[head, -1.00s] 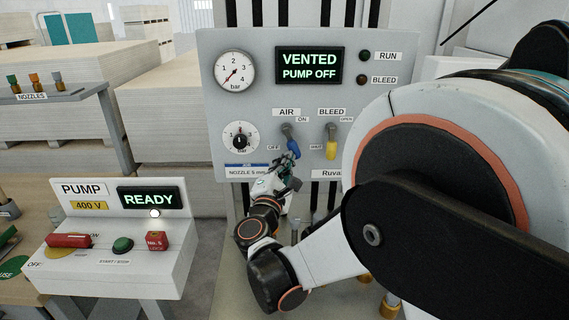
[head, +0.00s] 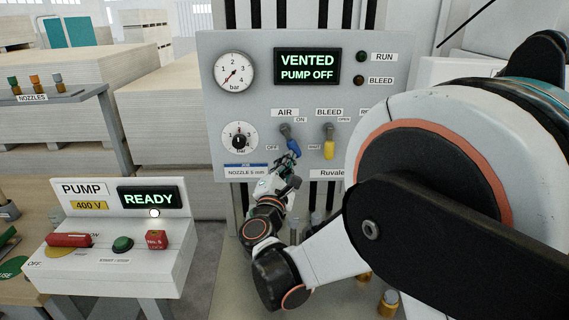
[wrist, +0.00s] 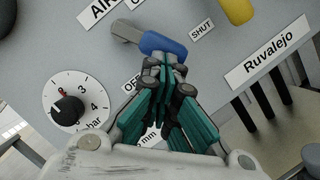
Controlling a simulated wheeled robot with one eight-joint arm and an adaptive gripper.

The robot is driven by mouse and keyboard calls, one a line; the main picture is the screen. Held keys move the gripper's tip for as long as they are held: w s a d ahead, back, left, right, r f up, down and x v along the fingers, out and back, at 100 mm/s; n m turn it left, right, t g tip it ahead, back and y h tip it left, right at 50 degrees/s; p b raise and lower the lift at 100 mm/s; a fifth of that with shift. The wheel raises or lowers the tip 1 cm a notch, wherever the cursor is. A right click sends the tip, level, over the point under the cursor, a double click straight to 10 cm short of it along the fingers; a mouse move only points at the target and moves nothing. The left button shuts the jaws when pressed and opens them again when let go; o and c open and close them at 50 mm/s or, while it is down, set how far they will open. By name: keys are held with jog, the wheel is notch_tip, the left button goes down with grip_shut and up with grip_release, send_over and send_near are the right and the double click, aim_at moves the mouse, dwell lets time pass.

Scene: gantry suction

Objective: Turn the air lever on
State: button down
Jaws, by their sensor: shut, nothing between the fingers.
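The air lever (head: 293,146) has a blue grip on a grey stem and sits under the AIR label on the grey panel. Its grip hangs down and slightly right, with ON at its upper right and OFF at its lower left. In the wrist view the blue grip (wrist: 162,44) is just beyond my fingertips. My gripper (wrist: 179,72) has teal fingers, shut with nothing between them. In the head view my gripper (head: 287,161) is just below the grip. The tips look very close to its lower end; contact cannot be told.
A yellow bleed lever (head: 329,149) hangs down to the right of the air lever. A regulator dial (head: 239,139) is to the left. The display (head: 308,66) reads VENTED, PUMP OFF. The pump box (head: 120,240) reads READY at lower left.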

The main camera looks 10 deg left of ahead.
aim_at(299, 153)
jog(key=shift+w+d+n+t+y+b, duration=0.1)
jog(key=shift+d+n+t+y+b, duration=0.2)
jog(key=shift+n, duration=0.5)
jog(key=shift+w+d+n+y+b, duration=0.1)
jog(key=shift+d+n+y, duration=0.3)
jog(key=shift+n, duration=0.4)
dwell(0.4)
jog(key=shift+w+d+r+n+y, duration=0.15)
jog(key=shift+d+n+y, duration=0.3)
jog(key=shift+n, duration=0.65)
jog(key=shift+w+d+r+n+y, duration=0.1)
jog(key=shift+d+r+n+y, duration=0.3)
jog(key=shift+n, duration=0.7)
jog(key=shift+d+r, duration=0.1)
jog(key=shift+d, duration=0.35)
dwell(1.9)
jog(key=shift+b, duration=0.3)
